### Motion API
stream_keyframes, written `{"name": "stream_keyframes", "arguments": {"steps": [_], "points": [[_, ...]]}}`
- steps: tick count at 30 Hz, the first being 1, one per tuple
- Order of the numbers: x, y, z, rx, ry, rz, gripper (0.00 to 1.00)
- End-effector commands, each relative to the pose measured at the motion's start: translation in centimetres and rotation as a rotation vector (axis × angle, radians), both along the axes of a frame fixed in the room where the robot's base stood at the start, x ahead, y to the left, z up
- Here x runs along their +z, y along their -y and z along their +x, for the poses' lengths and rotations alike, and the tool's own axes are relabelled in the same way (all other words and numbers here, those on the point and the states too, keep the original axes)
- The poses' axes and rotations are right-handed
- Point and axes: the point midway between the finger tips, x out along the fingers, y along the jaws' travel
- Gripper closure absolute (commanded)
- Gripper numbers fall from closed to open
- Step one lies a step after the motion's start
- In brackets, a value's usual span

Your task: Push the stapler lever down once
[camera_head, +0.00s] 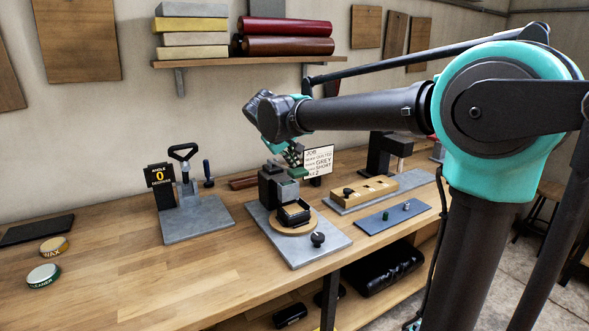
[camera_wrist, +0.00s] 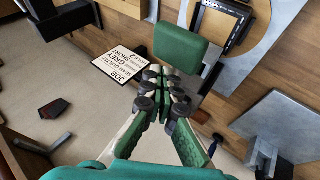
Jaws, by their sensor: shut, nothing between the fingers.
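The stapler stands mid-bench in the head view, a black upright body (camera_head: 270,187) on a grey base plate (camera_head: 333,243). Its lever seems to be the green pad (camera_head: 298,173) at the top, which also shows in the wrist view as a green rounded block (camera_wrist: 168,48). A round wooden disc (camera_head: 272,225) with a black framed piece (camera_head: 293,214) sits below the lever. My gripper (camera_head: 293,158) is shut and empty, just above the green pad. In the wrist view its fingertips (camera_wrist: 168,76) appear close to the pad's edge; I cannot tell whether they touch.
A white job card (camera_head: 318,160) stands behind the stapler. The bench front left (camera_head: 130,280) is clear.

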Motion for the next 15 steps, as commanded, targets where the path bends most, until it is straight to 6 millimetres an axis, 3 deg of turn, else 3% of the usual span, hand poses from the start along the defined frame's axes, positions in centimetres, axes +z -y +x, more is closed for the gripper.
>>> {"name": "stream_keyframes", "arguments": {"steps": [15], "points": [[-0.59,0.08,-0.08,-0.001,-0.001,0.000,1.00]]}}
